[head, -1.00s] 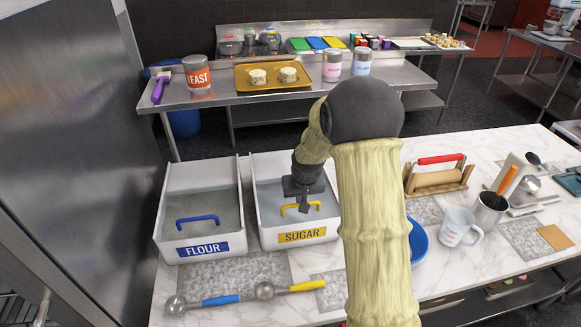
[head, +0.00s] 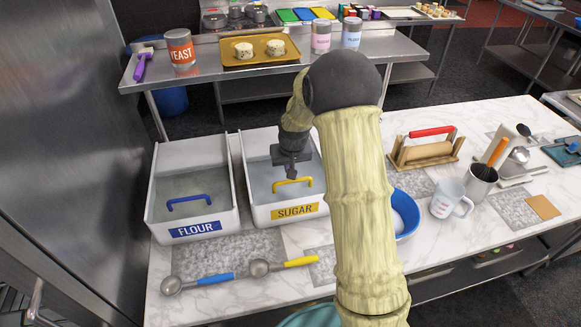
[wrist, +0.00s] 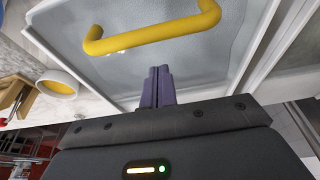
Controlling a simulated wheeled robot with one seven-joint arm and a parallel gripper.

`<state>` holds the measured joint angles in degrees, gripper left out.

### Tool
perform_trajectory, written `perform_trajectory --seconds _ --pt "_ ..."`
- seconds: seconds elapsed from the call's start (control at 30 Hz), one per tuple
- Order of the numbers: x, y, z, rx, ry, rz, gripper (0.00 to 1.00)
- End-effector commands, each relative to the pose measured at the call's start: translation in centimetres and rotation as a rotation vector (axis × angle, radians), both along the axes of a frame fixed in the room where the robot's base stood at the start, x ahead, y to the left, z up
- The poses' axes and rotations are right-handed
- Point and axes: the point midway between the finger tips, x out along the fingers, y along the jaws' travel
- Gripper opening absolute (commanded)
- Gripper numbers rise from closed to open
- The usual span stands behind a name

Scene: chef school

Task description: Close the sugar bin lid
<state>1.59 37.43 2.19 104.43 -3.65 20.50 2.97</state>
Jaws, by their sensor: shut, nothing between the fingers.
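The sugar bin (head: 290,213) is a white bin with a yellow SUGAR label on the marble counter. Its clear greyish lid panel (head: 262,178) lies between the side walls, with a yellow handle (head: 308,183) near the front. The handle (wrist: 150,35) and panel (wrist: 195,55) also show large in the wrist view. My gripper (head: 291,176) is over the panel, at the handle in the head view. In the wrist view its dark fingers (wrist: 157,82) are together, empty, and appear apart from the handle. My arm hides the bin's back right part.
The flour bin (head: 195,228) with a blue handle stands close on the left. Measuring spoons (head: 200,281) lie in front. A steel table (head: 215,75) stands behind.

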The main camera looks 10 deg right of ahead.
Motion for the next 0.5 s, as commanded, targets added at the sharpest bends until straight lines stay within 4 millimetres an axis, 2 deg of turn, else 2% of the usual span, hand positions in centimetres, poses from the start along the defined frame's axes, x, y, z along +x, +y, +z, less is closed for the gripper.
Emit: perform_trajectory --seconds 0.5 --pt "-2.2 0.1 7.3 0.001 -0.012 0.000 0.00"
